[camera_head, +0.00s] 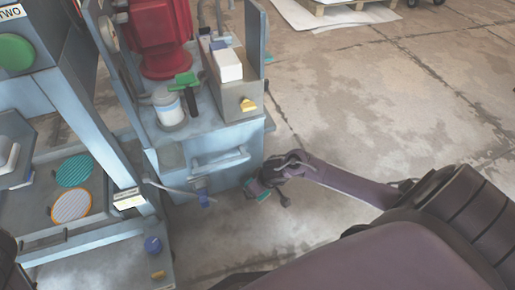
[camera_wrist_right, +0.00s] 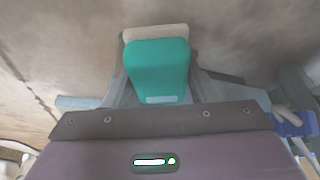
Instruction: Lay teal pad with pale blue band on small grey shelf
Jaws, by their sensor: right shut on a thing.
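The teal pad (camera_wrist_right: 157,68) fills the middle of the right wrist view, with a pale blue band (camera_wrist_right: 160,99) at its near end. My right gripper (camera_head: 264,187) is shut on it; in the head view a bit of teal shows at the jaws, low over the floor beside the blue-grey cabinet. A cream block-like edge (camera_wrist_right: 155,32) shows beyond the pad; I cannot tell whether it is part of it. I cannot tell which surface is the small grey shelf. My left gripper is not in view.
The cabinet top (camera_head: 205,126) holds a red machine (camera_head: 162,38), a white-lidded jar (camera_head: 168,106) and a white box (camera_head: 227,65).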

